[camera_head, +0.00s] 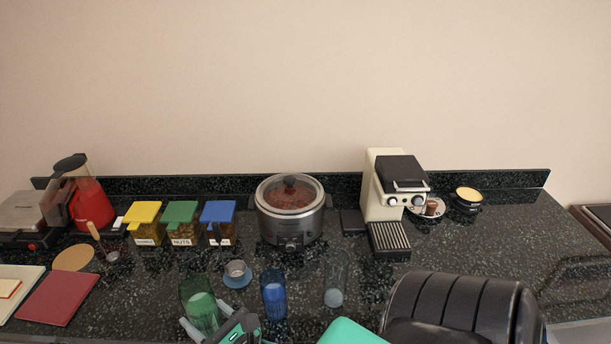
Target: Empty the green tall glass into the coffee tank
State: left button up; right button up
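The green tall glass (196,290) is at the front of the dark counter, left of centre, with pale contents low inside. A cream coffee machine (376,205) with a black top stands at the back, right of centre. I cannot tell which part is the coffee tank. My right gripper is not in view.
A blue glass (273,293), a clear glass (335,285) and a small cup on a blue saucer (236,282) stand right of the green glass. A slow cooker (290,228) and lidded containers (181,226) line the back.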

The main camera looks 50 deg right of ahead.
aim_at(337, 260)
jog(key=i+j, duration=0.15)
jog(key=j, duration=0.2)
jog(key=i+j+z, duration=0.15)
jog(key=j, duration=0.2)
jog(key=z, duration=1.65)
